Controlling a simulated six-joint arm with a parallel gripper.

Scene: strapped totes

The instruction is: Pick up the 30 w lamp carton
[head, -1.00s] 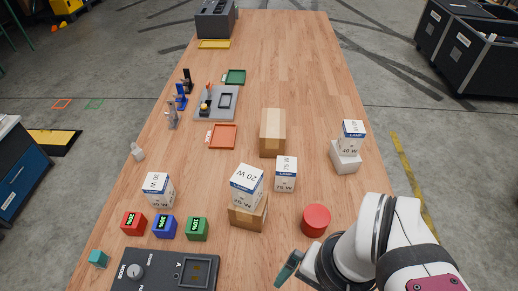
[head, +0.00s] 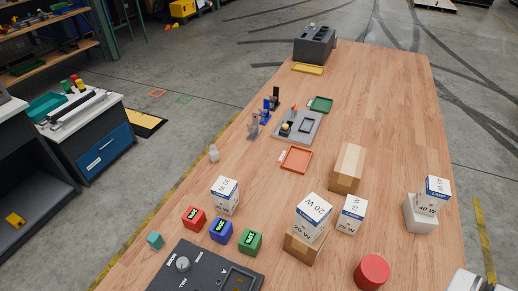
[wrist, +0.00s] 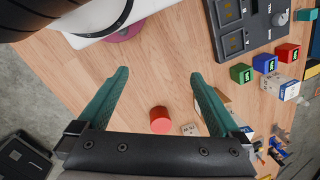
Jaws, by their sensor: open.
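The carton at the left of the lamp cartons (head: 225,196) appears to be the 30 W one, though its print is small and hard to read. It stands upright on the table behind the red, blue and green blocks. In the wrist view it is the white carton (wrist: 289,91) at the right, beside those blocks. My gripper (wrist: 158,74) is open and empty, with teal fingers spread wide, well apart from the carton. The head view does not show my gripper.
A 40 W carton (head: 436,192) stands on a white box (head: 419,214). A red cylinder (head: 372,271) and a dark control panel (head: 200,272) are near the front.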

